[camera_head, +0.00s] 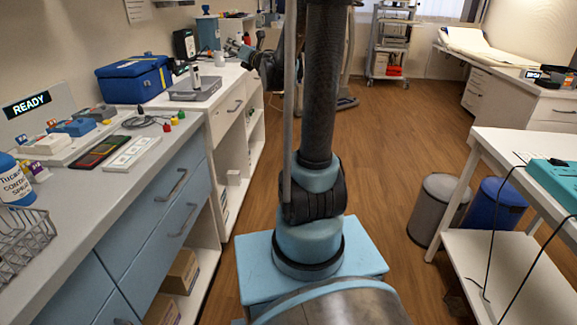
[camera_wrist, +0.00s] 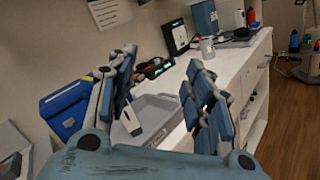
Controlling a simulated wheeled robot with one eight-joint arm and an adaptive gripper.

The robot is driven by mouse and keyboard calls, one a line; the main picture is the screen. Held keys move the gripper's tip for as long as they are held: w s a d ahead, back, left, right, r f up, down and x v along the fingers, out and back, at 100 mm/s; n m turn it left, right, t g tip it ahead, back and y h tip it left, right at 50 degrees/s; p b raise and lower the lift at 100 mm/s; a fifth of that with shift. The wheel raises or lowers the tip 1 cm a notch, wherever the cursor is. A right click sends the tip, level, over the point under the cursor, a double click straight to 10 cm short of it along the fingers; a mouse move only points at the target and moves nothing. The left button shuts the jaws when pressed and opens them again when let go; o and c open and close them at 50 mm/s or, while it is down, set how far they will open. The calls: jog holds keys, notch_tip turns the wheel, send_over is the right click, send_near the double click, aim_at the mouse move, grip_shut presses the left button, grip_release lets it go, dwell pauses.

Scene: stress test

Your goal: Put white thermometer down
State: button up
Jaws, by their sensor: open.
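The white thermometer (camera_head: 195,79) stands roughly upright at the grey tray (camera_head: 182,96) on the white counter, left of my arm in the head view. It also shows in the wrist view (camera_wrist: 131,121), low between my fingers and partly behind the left one, with the tray (camera_wrist: 160,112) around it. My gripper (camera_wrist: 160,66) is open, its blue fingers apart with a clear gap to the right of the thermometer. In the head view my gripper (camera_head: 238,46) is above and to the right of the tray. I see no grip on the thermometer.
A blue case (camera_head: 134,80) stands left of the tray. A dark display (camera_head: 184,44) and a blue container (camera_head: 208,33) stand behind it. Cables and small coloured items lie in front.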

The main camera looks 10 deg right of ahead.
jog(key=s+d+f+m+h, duration=0.1)
jog(key=s+d+m+h, duration=0.25)
jog(key=d+m, duration=0.3)
jog(key=s+d+f+m+h, duration=0.1)
jog(key=s+d+m+h, duration=0.2)
jog(key=d+m+h, duration=0.4)
jog(key=s+d+f+m+g+h, duration=0.1)
jog(key=s+d+f+m+g, duration=0.2)
jog(key=s+f+m+g, duration=0.35)
jog(key=s+a+f+m+g+y, duration=0.1)
jog(key=s+f+m+g, duration=0.2)
jog(key=s+f, duration=0.3)
jog(key=s+a+f+m+g+y, duration=0.1)
jog(key=s+f+m, duration=0.5)
jog(key=s, duration=0.9)
jog(key=s+a+f+m+g+y, duration=0.2)
jog(key=s+f+m+g, duration=0.3)
jog(key=s, duration=0.5)
notch_tip(320, 180, down, 3)
jog(key=shift+s+a+r, duration=0.1)
jog(key=shift+s+a, duration=0.15)
jog(key=shift+a, duration=0.5)
